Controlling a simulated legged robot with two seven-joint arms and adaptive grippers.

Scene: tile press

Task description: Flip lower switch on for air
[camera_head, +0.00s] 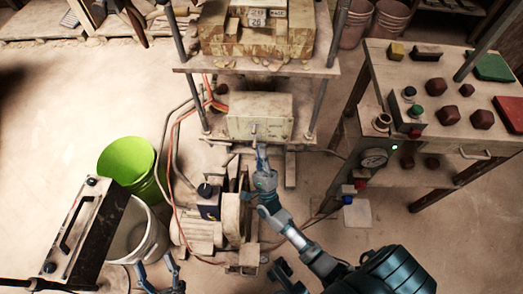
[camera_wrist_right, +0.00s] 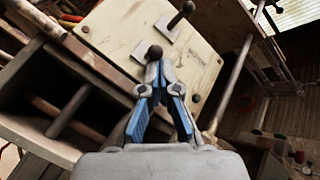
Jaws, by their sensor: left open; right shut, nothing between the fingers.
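The beige switch box (camera_head: 275,103) sits under the press shelf. In the right wrist view its panel (camera_wrist_right: 125,30) carries two black-knobbed lever switches. The nearer switch, seemingly the lower one (camera_wrist_right: 154,52), stands just beyond my right fingertips; the other switch (camera_wrist_right: 187,7) is farther up the panel. My right gripper (camera_head: 262,150) is shut and empty, right in front of the box. It also shows in the right wrist view (camera_wrist_right: 158,80), its tips overlapping the nearer switch's base. I cannot tell if they touch. My left gripper (camera_head: 163,270) is open, low at the left, away from the box.
A control table (camera_head: 440,70) with knobs, buttons and a gauge (camera_head: 375,157) stands at the right. A green bucket (camera_head: 125,160) and a white bucket (camera_head: 150,235) stand at the left. Press posts (camera_head: 320,95) flank the box. A motor (camera_head: 200,230) and cables lie below it.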

